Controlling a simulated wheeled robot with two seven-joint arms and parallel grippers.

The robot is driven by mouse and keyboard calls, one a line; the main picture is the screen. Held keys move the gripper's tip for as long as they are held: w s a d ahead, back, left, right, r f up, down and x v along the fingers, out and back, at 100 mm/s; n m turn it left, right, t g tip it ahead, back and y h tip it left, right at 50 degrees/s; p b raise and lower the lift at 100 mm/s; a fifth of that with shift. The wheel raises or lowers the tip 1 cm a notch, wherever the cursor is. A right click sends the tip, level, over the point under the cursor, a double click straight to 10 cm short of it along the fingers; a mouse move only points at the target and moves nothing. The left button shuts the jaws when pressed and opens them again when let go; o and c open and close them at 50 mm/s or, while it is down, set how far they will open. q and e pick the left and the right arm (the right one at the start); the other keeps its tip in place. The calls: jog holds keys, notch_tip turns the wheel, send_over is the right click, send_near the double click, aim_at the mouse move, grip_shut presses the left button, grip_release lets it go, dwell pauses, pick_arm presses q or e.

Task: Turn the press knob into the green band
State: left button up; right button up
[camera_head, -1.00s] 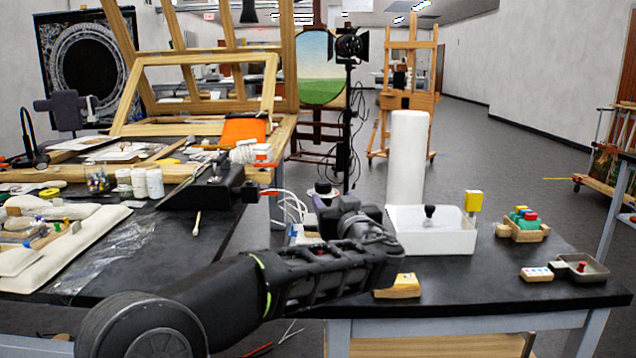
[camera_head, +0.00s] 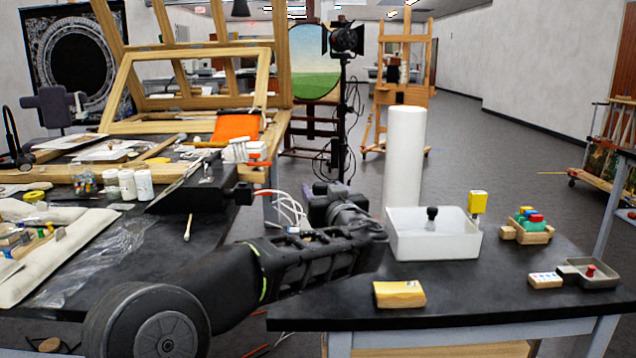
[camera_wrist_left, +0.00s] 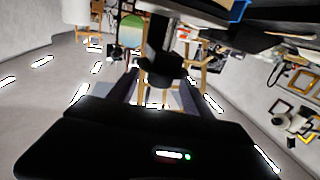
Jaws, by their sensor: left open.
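A dark, rounded knob-like part (camera_wrist_left: 163,72) on a dark stem shows in the left wrist view, which is upside down. I take it to be the press knob. My left gripper (camera_wrist_left: 156,85) is open, with one finger on either side of this part in the picture. I cannot tell whether they touch it. In the head view my left gripper (camera_head: 322,192) is dark and partly hidden behind its own wrist, above the gap between the tables. No green band is discernible. My right gripper is out of view.
A black wedge-shaped device (camera_head: 190,200) stands left, with white cables (camera_head: 290,207) beside it. On the right table are a white tray (camera_head: 455,246), a white roll (camera_head: 404,155), a wooden block (camera_head: 399,294) and a wooden tray (camera_head: 541,236). The black tabletop's front (camera_head: 470,305) is mostly clear.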

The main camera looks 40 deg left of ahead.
aim_at(318, 183)
pick_arm(q)
jog(key=x, duration=0.5)
jog(key=shift+p, duration=0.4)
grip_shut()
